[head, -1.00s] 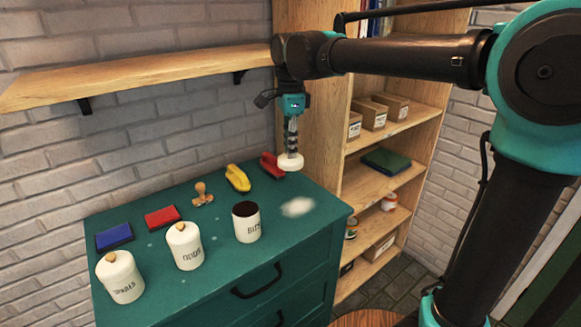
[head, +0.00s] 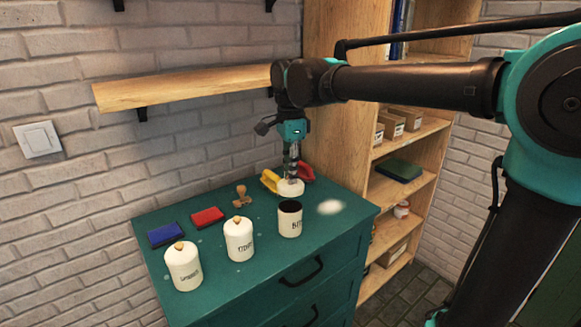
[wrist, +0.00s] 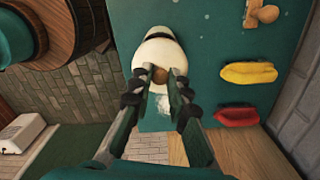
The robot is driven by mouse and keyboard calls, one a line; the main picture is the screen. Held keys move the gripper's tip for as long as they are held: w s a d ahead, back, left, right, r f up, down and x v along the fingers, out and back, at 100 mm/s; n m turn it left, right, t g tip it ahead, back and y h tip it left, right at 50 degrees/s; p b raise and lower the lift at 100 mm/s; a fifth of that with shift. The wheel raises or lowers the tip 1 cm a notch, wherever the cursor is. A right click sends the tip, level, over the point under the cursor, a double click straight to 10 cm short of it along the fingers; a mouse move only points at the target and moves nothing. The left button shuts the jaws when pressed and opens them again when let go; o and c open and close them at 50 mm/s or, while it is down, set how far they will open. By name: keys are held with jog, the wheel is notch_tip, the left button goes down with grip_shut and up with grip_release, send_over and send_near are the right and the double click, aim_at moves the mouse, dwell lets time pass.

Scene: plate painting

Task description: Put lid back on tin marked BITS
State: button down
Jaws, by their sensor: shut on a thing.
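The tin marked BITS (head: 290,222) is cream and upright on the green cabinet, with its dark mouth open. My gripper (head: 291,174) is shut on the knob of a round cream lid (head: 290,189). The lid hangs level, above and slightly behind the tin's mouth in the head view, apart from it. In the wrist view my gripper (wrist: 160,84) pinches the brown knob, and the lid (wrist: 160,56) hides most of the tin; part of the tin (wrist: 158,33) shows past the lid's far edge.
Two lidded cream tins (head: 239,240) (head: 184,266) stand left of the open one. Blue (head: 166,234) and red (head: 207,216) pads, a wooden stamp (head: 242,196), and yellow (head: 270,180) and red (head: 305,172) staplers lie behind. A white patch (head: 331,207) marks the top at right.

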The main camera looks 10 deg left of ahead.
aim_at(290, 191)
jog(key=shift+f, duration=3.15)
jog(key=shift+f, duration=0.2)
jog(key=c, duration=0.9)
grip_release()
jog(key=shift+r, duration=3.55)
